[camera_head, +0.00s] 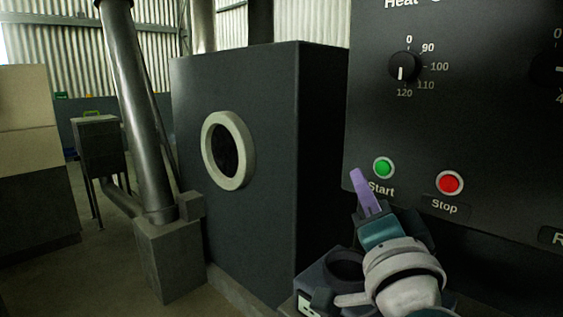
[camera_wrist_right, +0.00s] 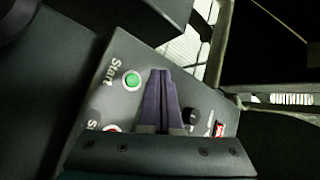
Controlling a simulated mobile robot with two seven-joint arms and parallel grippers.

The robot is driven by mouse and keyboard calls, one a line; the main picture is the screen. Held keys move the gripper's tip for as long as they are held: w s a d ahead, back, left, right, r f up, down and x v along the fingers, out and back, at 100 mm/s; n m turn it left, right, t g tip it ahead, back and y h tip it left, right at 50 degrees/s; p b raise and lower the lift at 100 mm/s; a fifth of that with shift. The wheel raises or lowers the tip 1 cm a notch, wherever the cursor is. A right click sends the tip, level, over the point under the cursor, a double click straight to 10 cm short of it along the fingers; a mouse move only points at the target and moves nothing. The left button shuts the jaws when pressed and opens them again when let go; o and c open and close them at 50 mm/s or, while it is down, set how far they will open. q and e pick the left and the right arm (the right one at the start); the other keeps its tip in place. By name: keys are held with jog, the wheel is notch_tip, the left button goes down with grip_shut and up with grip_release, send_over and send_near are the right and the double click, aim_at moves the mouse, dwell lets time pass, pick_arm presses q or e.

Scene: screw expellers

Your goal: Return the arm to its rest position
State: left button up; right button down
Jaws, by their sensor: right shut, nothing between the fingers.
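My right gripper (camera_head: 365,190) is shut and empty, with its purple fingers together. In the head view it stands in front of the dark control panel (camera_head: 485,110), just below and left of the green Start button (camera_head: 383,168). The red Stop button (camera_head: 449,183) is to the right of it. In the wrist view the closed fingers (camera_wrist_right: 163,98) point toward the panel face, right of the green button (camera_wrist_right: 131,80). Whether the fingertips touch the panel cannot be told. My left gripper is in neither view.
A rotary dial (camera_head: 404,67) sits above the Start button. Left of the panel stands a large dark cabinet (camera_head: 270,150) with a pale round ring (camera_head: 229,150). A metal pipe (camera_head: 138,120) rises from a block on the floor. Open floor (camera_head: 80,270) shows at the lower left.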

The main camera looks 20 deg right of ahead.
dwell(0.7)
jog(key=s+a+r+n+g+y+p, duration=0.15)
jog(key=a+r+n+y+p, duration=0.25)
jog(key=a+n+y+p, duration=0.55)
jog(key=s+a+f+n+g+y, duration=0.1)
jog(key=s+a+n+g+y, duration=0.3)
jog(key=s+a+n+g, duration=0.15)
jog(key=s+d+n+g+h+p, duration=0.2)
jog(key=s+d+g+h+p, duration=0.15)
jog(key=s, duration=0.55)
jog(key=s+d+n+g+h+p, duration=0.1)
jog(key=s+d+g+h+p, duration=0.25)
jog(key=s, duration=0.65)
notch_tip(320, 180, up, 37)
jog(key=g+y+p, duration=0.1)
jog(key=p, duration=3.7)
jog(key=shift+w+a+y, duration=0.25)
jog(key=shift+w+y, duration=0.1)
jog(key=shift+w, duration=0.1)
jog(key=shift+r, duration=0.1)
